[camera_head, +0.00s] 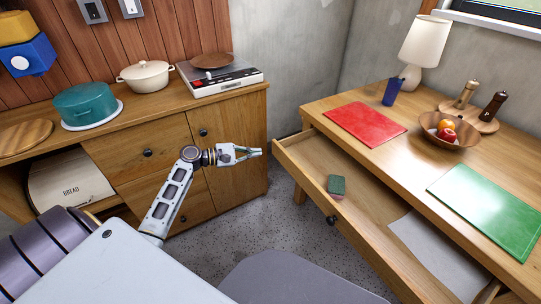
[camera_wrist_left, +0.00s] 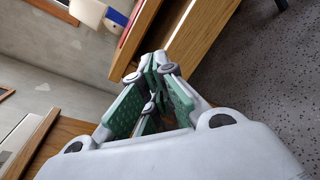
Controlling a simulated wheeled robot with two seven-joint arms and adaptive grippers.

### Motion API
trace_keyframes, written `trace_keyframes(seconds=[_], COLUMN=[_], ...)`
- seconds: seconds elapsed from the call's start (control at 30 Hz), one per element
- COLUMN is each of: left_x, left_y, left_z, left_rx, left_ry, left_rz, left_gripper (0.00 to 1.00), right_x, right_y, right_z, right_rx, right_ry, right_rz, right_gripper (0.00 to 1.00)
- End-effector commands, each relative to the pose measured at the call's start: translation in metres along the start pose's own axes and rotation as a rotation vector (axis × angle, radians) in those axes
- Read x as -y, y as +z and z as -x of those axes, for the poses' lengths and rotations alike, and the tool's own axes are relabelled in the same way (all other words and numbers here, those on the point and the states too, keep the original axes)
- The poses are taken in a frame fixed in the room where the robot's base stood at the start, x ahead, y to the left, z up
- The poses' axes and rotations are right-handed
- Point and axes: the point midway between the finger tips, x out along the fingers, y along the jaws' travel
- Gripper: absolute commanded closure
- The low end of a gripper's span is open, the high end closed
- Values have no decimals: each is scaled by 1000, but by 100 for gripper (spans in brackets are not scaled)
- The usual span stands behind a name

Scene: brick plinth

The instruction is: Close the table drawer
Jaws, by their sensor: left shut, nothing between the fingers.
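The table drawer (camera_head: 356,222) stands pulled out from the wooden table (camera_head: 380,165) on the right in the head view. A dark round knob (camera_head: 331,220) is on its front. A green and pink block (camera_head: 336,186) and a sheet of paper (camera_head: 437,255) lie inside the drawer. My left gripper (camera_head: 256,152) is shut and empty. In the head view it appears just left of the drawer's far corner, apart from it. In the left wrist view the green-padded fingers (camera_wrist_left: 150,100) come together with nothing between them. My right gripper is in neither view.
A red mat (camera_head: 366,123), a green mat (camera_head: 487,208), a fruit bowl (camera_head: 449,131), a blue cup (camera_head: 391,92) and a lamp (camera_head: 423,45) are on the table. A wooden cabinet (camera_head: 140,148) stands at left. Speckled floor (camera_head: 247,221) lies between.

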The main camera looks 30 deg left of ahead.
Motion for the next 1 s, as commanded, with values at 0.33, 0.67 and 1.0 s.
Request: trace_keyframes(seconds=[0.33, 0.67, 1.0], left_x=[20, 27, 26], left_y=[-49, -63, -62], left_z=[30, 43, 41], left_rx=[72, 107, 106], left_ry=[201, 262, 260], left_rz=[537, 710, 707], left_gripper=[100, 100, 100], right_x=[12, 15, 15], right_y=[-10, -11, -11], right_z=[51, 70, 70], right_rx=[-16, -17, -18], right_ry=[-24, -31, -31], right_rz=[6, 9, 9], right_gripper=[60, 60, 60])
